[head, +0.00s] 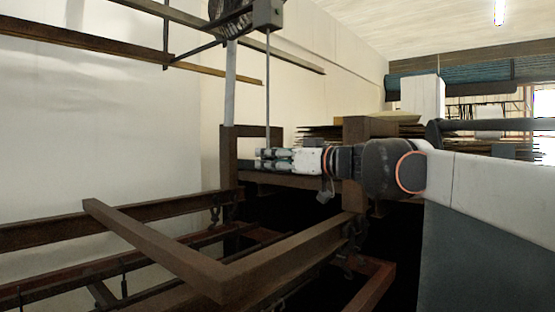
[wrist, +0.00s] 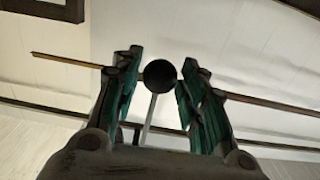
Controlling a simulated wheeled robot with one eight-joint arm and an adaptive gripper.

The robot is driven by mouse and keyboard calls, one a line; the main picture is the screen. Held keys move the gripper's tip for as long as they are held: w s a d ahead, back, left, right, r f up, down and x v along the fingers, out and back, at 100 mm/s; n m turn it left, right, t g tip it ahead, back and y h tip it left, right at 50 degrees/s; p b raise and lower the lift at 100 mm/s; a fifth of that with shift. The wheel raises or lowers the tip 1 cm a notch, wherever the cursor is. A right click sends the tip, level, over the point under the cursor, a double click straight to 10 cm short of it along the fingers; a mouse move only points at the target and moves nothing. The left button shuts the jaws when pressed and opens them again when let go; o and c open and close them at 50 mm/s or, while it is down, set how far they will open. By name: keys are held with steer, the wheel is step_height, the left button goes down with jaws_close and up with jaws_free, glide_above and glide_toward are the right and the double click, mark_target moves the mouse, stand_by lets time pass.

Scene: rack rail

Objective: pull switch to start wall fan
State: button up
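The wall fan (head: 229,12) is at the top of the head view, partly cut off by the frame edge. My gripper (head: 260,159) is at the rod's lower end, reaching in from the right. In the wrist view a dark round knob (wrist: 160,74) at the end of the rod is between the fingertips of my gripper (wrist: 160,78). The fingers are apart, with a narrow gap seeming to remain on each side of the knob.
Rusty brown rack beams (head: 215,275) cross the lower head view, below my gripper. A wooden stack (head: 370,128) stands behind my arm. A pale upright pole (head: 230,85) is left of the rod. The pale wall (head: 100,110) behind is plain.

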steer(key=c, duration=0.4)
steer(key=shift+f, duration=0.2)
steer(key=shift+r, duration=0.2)
stand_by(1.1)
steer(key=o, duration=1.2)
steer(key=shift+c, duration=0.2)
